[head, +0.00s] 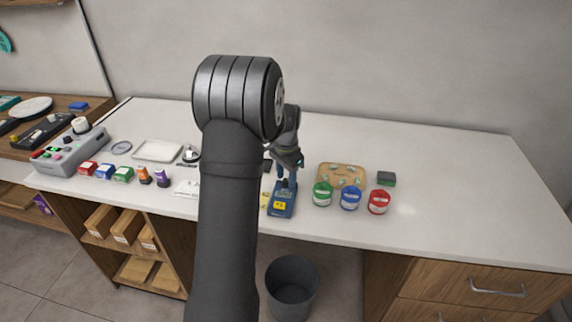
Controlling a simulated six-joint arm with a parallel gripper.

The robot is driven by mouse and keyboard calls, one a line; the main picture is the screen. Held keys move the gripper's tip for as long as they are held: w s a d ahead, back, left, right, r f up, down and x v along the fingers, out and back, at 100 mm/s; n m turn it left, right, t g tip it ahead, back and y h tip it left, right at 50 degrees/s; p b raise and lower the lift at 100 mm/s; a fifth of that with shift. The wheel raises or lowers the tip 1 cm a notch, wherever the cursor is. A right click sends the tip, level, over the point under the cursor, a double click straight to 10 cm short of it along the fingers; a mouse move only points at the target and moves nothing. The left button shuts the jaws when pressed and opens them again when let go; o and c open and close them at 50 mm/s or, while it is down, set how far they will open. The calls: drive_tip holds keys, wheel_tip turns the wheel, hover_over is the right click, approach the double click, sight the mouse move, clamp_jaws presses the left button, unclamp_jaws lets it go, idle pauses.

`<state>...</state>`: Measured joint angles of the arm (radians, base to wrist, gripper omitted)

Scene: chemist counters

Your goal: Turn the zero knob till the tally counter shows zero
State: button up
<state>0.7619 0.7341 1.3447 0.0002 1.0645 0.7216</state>
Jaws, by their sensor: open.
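A blue box-shaped device (279,211) with a yellow face patch stands near the counter's front edge, just right of my arm. It looks like the tally counter; its reading is too small to make out. My gripper (287,182) points down at the back part of this device, with its fingers open. I cannot tell whether the fingers touch it. The zero knob cannot be made out; it may be hidden by the fingers.
Green (322,195), blue (350,199) and red (379,202) jars stand right of the device, before a wooden board (342,174). A dark green block (386,178) lies beyond. Small coloured boxes, a white tray (158,151) and a grey control box (68,152) are left. The counter's right side is clear.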

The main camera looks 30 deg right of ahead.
sight(286, 180)
wheel_tip(286, 180, up, 17)
idle(0.4)
idle(0.5)
wheel_tip(286, 180, down, 17)
drive_tip(key=shift+f, duration=0.1)
idle(0.5)
